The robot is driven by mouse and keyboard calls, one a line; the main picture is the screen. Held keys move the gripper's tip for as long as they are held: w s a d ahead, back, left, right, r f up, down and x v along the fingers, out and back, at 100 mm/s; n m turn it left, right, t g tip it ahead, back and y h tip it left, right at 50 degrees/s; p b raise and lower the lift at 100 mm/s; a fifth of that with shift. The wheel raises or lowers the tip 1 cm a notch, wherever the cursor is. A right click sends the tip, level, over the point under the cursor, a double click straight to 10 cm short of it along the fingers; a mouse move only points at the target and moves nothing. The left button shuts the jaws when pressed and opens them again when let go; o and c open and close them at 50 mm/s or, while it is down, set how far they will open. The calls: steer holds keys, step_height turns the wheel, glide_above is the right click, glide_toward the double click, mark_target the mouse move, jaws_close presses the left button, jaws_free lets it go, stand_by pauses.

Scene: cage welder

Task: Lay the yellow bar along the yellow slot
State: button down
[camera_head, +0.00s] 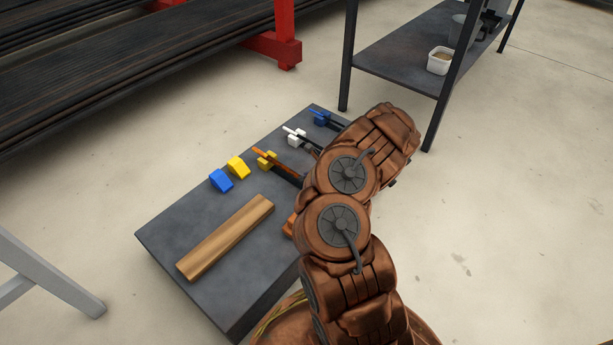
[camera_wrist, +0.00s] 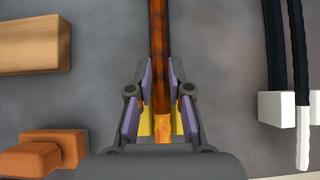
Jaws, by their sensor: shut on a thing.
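The yellow bar (camera_wrist: 160,30), which looks orange-brown with a lighter orange tip, runs lengthwise between the fingers of my gripper (camera_wrist: 160,75). My gripper is shut on it. The bar (camera_head: 262,152) also shows in the head view, sticking out past my arm. Its tip end passes over a yellow slotted block (camera_head: 264,162) on the dark board. The block's yellow sides (camera_wrist: 146,122) show on both sides of the bar in the wrist view, and the bar looks roughly lined up with it. I cannot tell whether it rests in the slot. My arm hides most of the gripper in the head view.
On the dark board (camera_head: 160,235) are a wooden block (camera_head: 226,238), a loose yellow block (camera_head: 238,167) and a blue block (camera_head: 221,180). White (camera_head: 297,139) and blue (camera_head: 321,117) holders with dark bars stand beyond. An orange piece (camera_wrist: 45,150) lies lower left in the wrist view.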

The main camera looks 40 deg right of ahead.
steer(key=c, duration=1)
jaws_free()
steer(key=shift+f, duration=0.1)
steer(key=v, duration=1.2)
